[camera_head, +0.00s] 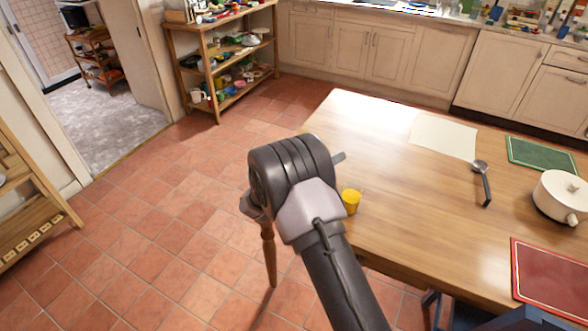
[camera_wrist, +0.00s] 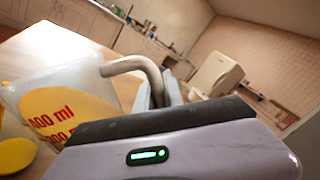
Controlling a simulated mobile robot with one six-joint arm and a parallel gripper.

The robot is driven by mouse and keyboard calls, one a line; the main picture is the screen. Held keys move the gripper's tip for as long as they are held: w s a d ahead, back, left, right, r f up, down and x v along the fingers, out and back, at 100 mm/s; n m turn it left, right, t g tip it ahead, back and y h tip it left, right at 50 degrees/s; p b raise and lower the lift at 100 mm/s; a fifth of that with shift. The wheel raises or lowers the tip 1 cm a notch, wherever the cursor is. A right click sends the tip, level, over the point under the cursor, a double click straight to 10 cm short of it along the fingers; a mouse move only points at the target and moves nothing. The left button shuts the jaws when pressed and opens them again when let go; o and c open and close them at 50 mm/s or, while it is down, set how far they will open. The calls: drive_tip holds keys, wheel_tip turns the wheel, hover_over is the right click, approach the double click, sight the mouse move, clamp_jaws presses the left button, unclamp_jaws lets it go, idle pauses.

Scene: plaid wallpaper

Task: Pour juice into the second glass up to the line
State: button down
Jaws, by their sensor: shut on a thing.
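A clear measuring jug (camera_wrist: 40,82) with red millilitre marks and yellow juice inside fills the left of the wrist view. My gripper (camera_wrist: 165,92) is shut on its curved grey handle (camera_wrist: 135,66). The wrist view is rolled, so I cannot tell how far the jug is tilted. A small yellow glass (camera_head: 351,200) stands near the table's left edge, just right of my arm in the head view. A round yellow surface (camera_wrist: 16,156) shows below the jug in the wrist view, perhaps juice in a glass. My arm hides the jug and fingertips in the head view; I cannot make out another glass there.
The wooden table (camera_head: 400,190) bears a pale sheet (camera_head: 443,136), a ladle (camera_head: 482,180), a white pot (camera_head: 562,196), a green mat (camera_head: 541,153) and a red mat (camera_head: 550,277). The table's middle is clear. Shelves (camera_head: 222,60) and cabinets stand beyond the tiled floor.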

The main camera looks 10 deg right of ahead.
drive_tip(key=shift+w+a+r+n+p, duration=0.25)
drive_tip(key=shift+w+n, duration=0.1)
drive_tip(key=shift+n, duration=0.2)
drive_tip(key=shift+w+a+r+n+p, duration=0.1)
drive_tip(key=shift+w+n+p, duration=0.2)
drive_tip(key=shift+n, duration=0.25)
idle(4.0)
